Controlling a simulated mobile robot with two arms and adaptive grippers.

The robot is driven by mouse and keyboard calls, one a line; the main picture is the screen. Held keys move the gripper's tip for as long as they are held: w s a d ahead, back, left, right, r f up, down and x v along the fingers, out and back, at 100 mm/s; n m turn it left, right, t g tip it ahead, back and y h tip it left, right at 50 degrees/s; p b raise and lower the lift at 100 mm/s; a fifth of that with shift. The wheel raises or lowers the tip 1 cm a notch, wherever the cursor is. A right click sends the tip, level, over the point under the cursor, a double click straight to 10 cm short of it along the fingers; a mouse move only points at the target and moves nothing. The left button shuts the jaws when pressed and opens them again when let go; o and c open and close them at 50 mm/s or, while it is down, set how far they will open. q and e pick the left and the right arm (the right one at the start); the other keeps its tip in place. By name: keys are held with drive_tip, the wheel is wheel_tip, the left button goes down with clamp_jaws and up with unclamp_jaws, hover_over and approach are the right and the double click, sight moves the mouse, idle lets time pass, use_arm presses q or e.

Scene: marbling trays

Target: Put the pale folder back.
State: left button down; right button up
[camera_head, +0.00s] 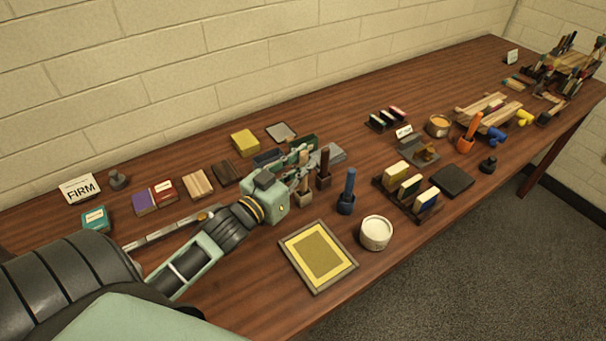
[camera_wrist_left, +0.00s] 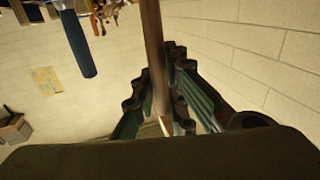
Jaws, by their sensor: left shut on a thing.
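My left gripper (camera_head: 299,156) is over the middle of the table, its fingers shut on a slim upright wooden piece, which I take for the pale folder (camera_head: 304,185). In the left wrist view this long brown piece (camera_wrist_left: 153,50) runs between the fingers (camera_wrist_left: 162,100), with a paler end showing low between them. In the head view its lower end is at a small block stand (camera_head: 303,200); I cannot tell whether it is seated or just above. A darker wooden upright (camera_head: 324,167) stands right beside it. My right gripper is not in view.
A blue handle in a dark cup (camera_head: 347,190) stands close to the right. A framed yellow panel (camera_head: 317,256) and a white tub (camera_head: 376,233) lie in front. Dark trays and coloured blocks (camera_head: 245,142) sit behind the gripper. A bare strip of table runs along the front left.

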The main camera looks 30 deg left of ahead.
use_arm(q)
wheel_tip(320, 180, down, 4)
drive_tip(key=shift+r, duration=0.2)
drive_tip(key=shift+f, duration=0.15)
drive_tip(key=shift+f, duration=0.2)
drive_tip(key=c, duration=1.8)
unclamp_jaws()
drive_tip(key=shift+o, duration=0.2)
drive_tip(key=shift+r, duration=0.1)
